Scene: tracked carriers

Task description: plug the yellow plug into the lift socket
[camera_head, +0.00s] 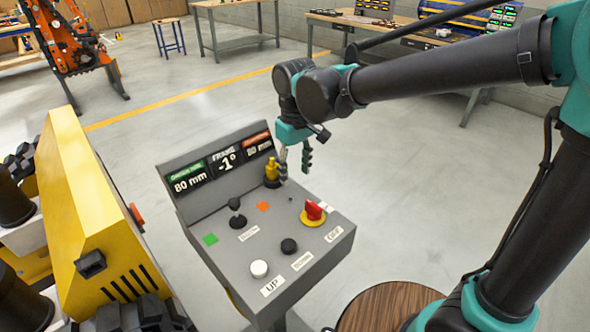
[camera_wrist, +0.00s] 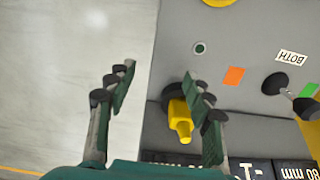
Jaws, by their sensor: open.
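The yellow plug (camera_head: 271,169) stands upright in a dark round holder (camera_head: 272,183) at the back right of the grey control console. In the wrist view the plug (camera_wrist: 179,120) shows beside the right finger, which partly covers its holder. My gripper (camera_head: 294,165) is open and empty, just right of the plug in the head view. Its two fingers (camera_wrist: 158,88) are wide apart in the wrist view, with the plug off toward the right one. A small round socket-like fitting (camera_wrist: 199,48) is on the console top; I cannot tell if it is the lift socket.
A yellow machine (camera_head: 95,210) stands left. A round wooden stool (camera_head: 385,305) stands in front right.

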